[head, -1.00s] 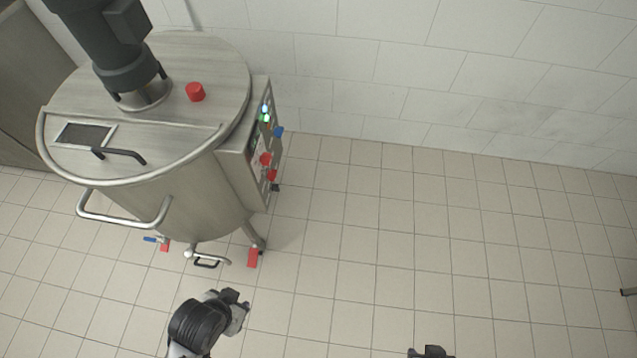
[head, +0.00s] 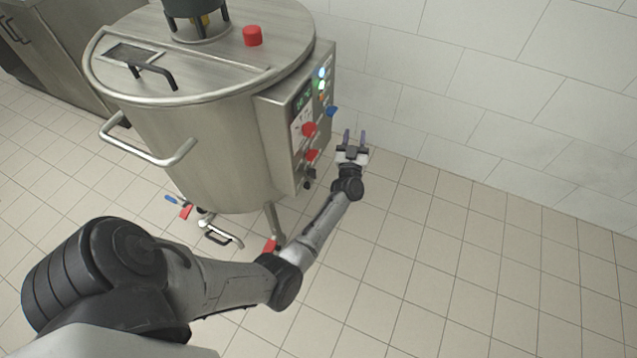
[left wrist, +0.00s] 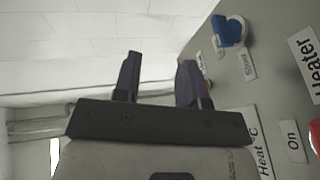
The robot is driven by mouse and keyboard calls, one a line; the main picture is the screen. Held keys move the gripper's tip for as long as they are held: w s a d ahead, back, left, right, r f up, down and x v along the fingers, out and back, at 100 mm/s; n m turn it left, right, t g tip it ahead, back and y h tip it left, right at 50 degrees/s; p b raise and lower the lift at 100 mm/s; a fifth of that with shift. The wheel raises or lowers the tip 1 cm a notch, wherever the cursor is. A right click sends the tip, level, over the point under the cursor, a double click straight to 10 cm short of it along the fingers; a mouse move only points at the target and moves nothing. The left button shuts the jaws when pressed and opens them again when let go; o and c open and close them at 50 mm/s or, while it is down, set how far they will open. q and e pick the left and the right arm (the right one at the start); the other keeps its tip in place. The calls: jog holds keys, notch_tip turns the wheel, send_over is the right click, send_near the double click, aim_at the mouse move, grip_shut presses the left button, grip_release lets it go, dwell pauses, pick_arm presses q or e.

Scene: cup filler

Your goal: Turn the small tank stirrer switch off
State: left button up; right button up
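The small tank (head: 215,140) is a round steel vessel at the left of the head view, with a control panel (head: 290,118) on its right side. A blue switch (head: 332,111) sticks out from the panel's edge. In the left wrist view a blue switch (left wrist: 232,31) is at upper right, beside a small label that is hard to read. My left gripper (head: 355,136) is open and empty, to the right of the panel and apart from it. Its two fingers (left wrist: 160,68) stand apart in the left wrist view, left of the blue switch. My right gripper is out of view.
Red knobs (head: 309,129) and lit buttons (head: 322,80) sit on the panel. A red button (head: 253,36) is on the lid. A tiled wall (head: 480,80) stands behind the gripper. The tiled floor (head: 450,270) at right is clear. A steel cabinet (head: 60,60) is at far left.

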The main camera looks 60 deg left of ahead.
pick_arm(q)
notch_tip(320, 180, down, 6)
jog(key=s+a+n+g+y+b, duration=0.15)
jog(key=n+g+y+b, duration=0.3)
jog(key=n+g, duration=0.45)
jog(key=n+g+h+b, duration=0.3)
jog(key=n+g+h, duration=0.25)
jog(key=g, duration=0.95)
send_near(313, 174)
jog(key=r, duration=0.2)
jog(key=x, duration=0.8)
jog(key=shift+w+a+f+h+b, duration=0.2)
jog(key=shift+a+f+h+b, duration=0.1)
jog(key=shift+a+f+b, duration=0.1)
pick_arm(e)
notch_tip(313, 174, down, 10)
pick_arm(q)
jog(key=shift+m, duration=0.25)
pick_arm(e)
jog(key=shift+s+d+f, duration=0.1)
pick_arm(q)
grip_shut()
